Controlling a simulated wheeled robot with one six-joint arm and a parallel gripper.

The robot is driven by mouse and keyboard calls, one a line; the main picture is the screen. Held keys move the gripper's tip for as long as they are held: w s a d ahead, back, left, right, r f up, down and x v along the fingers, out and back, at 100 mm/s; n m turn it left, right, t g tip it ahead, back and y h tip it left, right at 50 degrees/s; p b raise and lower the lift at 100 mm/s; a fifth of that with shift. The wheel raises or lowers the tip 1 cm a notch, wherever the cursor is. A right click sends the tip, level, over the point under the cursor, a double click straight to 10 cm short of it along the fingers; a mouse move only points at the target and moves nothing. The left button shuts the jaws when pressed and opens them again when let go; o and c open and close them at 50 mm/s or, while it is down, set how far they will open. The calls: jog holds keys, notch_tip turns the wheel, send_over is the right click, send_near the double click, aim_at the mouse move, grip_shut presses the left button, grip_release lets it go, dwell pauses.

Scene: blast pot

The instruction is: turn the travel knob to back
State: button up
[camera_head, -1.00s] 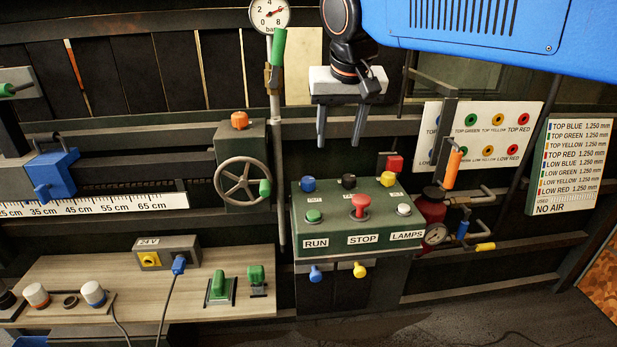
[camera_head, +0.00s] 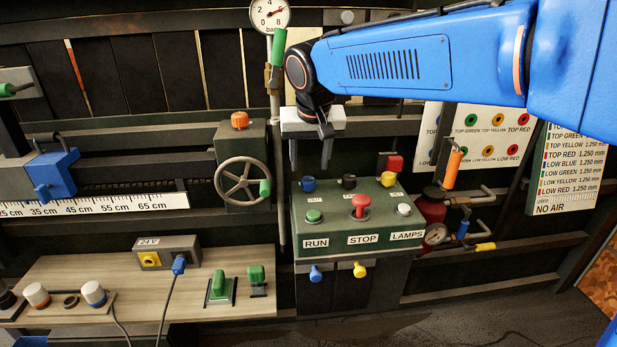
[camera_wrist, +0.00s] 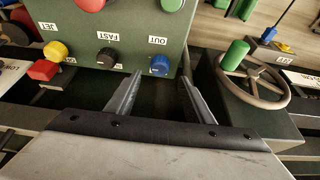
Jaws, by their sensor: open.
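A blue knob (camera_head: 308,184) sits at the left of the back row on top of the green control box (camera_head: 340,213). It also shows in the wrist view (camera_wrist: 160,67), beside a plate reading OUT upside down. No plate that I can read says travel. My gripper (camera_head: 310,163) points down with its fingers apart, above and near the blue knob. In the wrist view the blue knob lies just beyond and between the fingertips (camera_wrist: 157,80). I see no contact with it.
A black knob (camera_head: 348,181) by a FAST plate and a yellow knob (camera_head: 388,179) stand to the right, with a red block (camera_head: 394,163) behind. A red stop button (camera_head: 361,203) is in front. A handwheel (camera_head: 240,183) and upright pipe (camera_head: 278,180) are left.

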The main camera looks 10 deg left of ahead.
aim_at(308, 179)
jog(key=x, duration=0.7)
jog(key=shift+r, duration=0.1)
jog(key=c, duration=1.1)
jog(key=shift+o, duration=0.2)
